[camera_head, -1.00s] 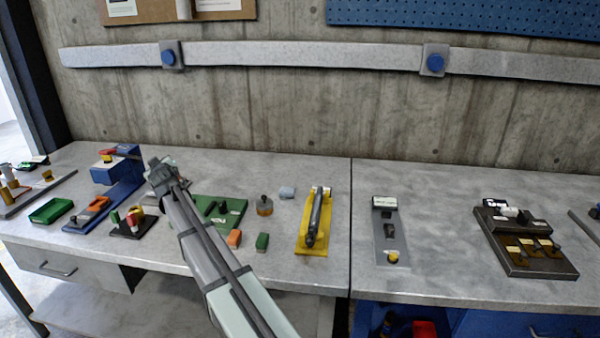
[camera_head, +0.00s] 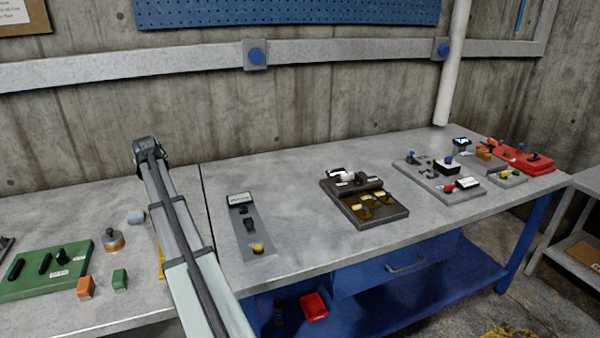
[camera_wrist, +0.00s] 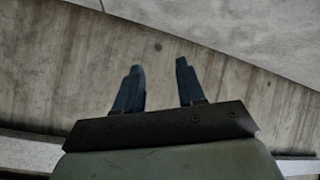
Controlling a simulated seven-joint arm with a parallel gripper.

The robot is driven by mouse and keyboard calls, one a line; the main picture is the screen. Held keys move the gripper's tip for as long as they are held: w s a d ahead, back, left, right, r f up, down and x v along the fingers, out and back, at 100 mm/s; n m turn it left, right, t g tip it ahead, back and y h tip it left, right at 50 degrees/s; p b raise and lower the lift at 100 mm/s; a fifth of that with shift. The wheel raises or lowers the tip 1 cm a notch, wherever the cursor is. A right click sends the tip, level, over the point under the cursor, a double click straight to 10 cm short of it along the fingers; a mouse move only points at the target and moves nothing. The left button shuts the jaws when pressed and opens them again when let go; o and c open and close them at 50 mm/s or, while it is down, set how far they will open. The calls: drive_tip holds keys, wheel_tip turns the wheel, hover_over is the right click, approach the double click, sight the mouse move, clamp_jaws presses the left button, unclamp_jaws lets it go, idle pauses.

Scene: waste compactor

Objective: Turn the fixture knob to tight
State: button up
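My gripper (camera_head: 147,146) is above the back of the grey bench in the head view, against the concrete wall. In the wrist view its two dark blue fingers (camera_wrist: 159,72) stand apart with nothing between them. I cannot tell for sure which part is the fixture knob. Candidates are small: a dark board (camera_head: 364,202) with several yellow-labelled parts, a grey plate (camera_head: 251,240) with a yellow button (camera_head: 258,248) and dark switch, and a green board (camera_head: 45,271) with black handles. My gripper touches none of them.
A light grey board (camera_head: 438,180) with small controls and a red device (camera_head: 526,158) stand at the right. A white vertical pipe (camera_head: 453,70) is behind them. Orange (camera_head: 86,287) and green (camera_head: 120,280) blocks lie at left. My arm hides most of a yellow fixture.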

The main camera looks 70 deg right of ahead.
drive_tip(key=s+d+m+g, duration=0.2)
drive_tip(key=s+d, duration=1.1)
drive_tip(key=d, duration=0.1)
drive_tip(key=m+g+y, duration=0.3)
drive_tip(key=m+y, duration=0.1)
approach(359, 175)
drive_tip(key=x, duration=0.9)
drive_tip(key=shift+a, duration=0.1)
clamp_jaws()
